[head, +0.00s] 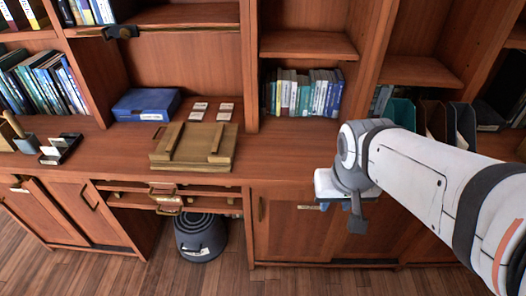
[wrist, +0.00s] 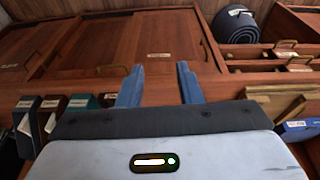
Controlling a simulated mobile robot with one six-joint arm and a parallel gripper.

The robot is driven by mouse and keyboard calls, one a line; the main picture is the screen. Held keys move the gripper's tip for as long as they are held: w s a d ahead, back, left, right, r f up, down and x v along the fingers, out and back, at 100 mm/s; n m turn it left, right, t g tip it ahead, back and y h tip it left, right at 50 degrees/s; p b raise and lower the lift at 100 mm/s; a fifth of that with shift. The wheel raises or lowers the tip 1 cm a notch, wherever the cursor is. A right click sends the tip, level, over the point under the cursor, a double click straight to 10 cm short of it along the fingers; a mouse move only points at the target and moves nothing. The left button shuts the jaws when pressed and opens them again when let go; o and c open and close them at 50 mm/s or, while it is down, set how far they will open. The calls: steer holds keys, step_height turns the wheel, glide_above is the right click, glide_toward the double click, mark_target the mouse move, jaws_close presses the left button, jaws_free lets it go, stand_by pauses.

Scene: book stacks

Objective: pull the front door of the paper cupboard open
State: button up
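A wooden cupboard door (head: 290,232) is under the counter, left of my arm, and appears shut. It has a brass handle (head: 260,210) near its left edge and a small label too small to read, so I cannot confirm it is the paper cupboard. In the wrist view the door (wrist: 135,58) looks turned around, with its handle (wrist: 206,50) right of the fingers and its label (wrist: 160,55) between them. My gripper (wrist: 160,86) is open and empty, its blue fingers apart. In the head view my gripper (head: 324,204) is mostly hidden by its own body, before the door's upper part.
A wooden tray (head: 195,147) and a blue box (head: 147,104) are on the counter (head: 270,158). Shallow drawers (head: 175,192) and a dark bin (head: 200,237) are left of the door. Another labelled cupboard (head: 45,210) is far left. The floor in front is clear.

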mark_target(260, 211)
steer(key=w+a+f+n+t+b, duration=0.1)
steer(key=w+a+f+b, duration=0.35)
steer(key=f+b, duration=0.6)
steer(key=w+a+f+b, duration=0.4)
steer(key=a+f+b, duration=0.1)
steer(key=f, duration=1)
steer(key=w+a+f+n+t+b, duration=0.1)
steer(key=w+a+f+b, duration=0.35)
steer(key=f+b, duration=0.55)
steer(key=shift+y, duration=0.4)
steer(key=w+p, duration=0.1)
steer(key=w, duration=0.2)
steer(key=w+a+f, duration=0.1)
steer(key=w, duration=0.3)
steer(key=w+a+f+p, duration=0.1)
steer(key=w, duration=0.3)
steer(key=shift+f+p, duration=0.15)
steer(key=shift+p, duration=0.2)
steer(key=shift+b+x, duration=0.35)
steer(key=shift+x, duration=0.7)
steer(key=shift+w+a+f, duration=0.1)
steer(key=shift+w+f, duration=0.15)
steer(key=shift+f, duration=0.1)
steer(key=shift+c, duration=0.4)
jaws_close()
